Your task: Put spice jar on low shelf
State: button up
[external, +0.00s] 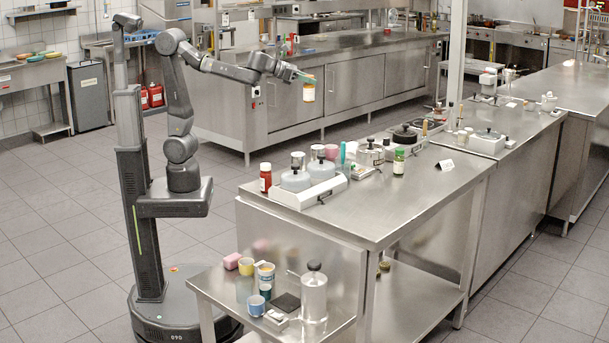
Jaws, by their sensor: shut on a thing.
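My gripper (299,76) is at the end of my outstretched arm, raised well above the worktop's far left side. The jar hangs roughly upright in the air, clear of any surface in view. A low steel shelf (335,328) stands at the near end of the bench, below worktop height. Another low surface (425,300) shows under the worktop. I cannot tell which is the task's shelf.
The low shelf carries mugs, tins, a pink block (231,261) and a metal dispenser (314,295). Its front left corner looks bare.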

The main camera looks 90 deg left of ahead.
jog(key=a, duration=0.7)
jog(key=d, duration=0.4)
jog(key=shift+w+d+r+p, duration=0.2)
jog(key=shift+r+p, duration=0.15)
jog(key=shift+p, duration=0.05)
jog(key=w+d+f+m+g+h+p, duration=0.1)
jog(key=w+d+f+m+h+p, duration=0.3)
jog(key=w+d, duration=0.95)
jog(key=w+d+f+m+g+h, duration=0.3)
jog(key=w+d+f+m+h, duration=0.2)
jog(key=w+f, duration=0.55)
jog(key=shift+h, duration=0.4)
jog(key=shift+s+d+f+p, duration=0.1)
jog(key=shift+s+f+p, duration=0.1)
jog(key=shift+f, duration=1.85)
jog(key=shift+s+f+p, duration=0.15)
jog(key=shift+s+f, duration=0.05)
jog(key=shift+f, duration=1.9)
jog(key=shift+s+d+f+p, duration=0.1)
jog(key=shift+s+f+p, duration=0.1)
jog(key=shift+f, duration=1.85)
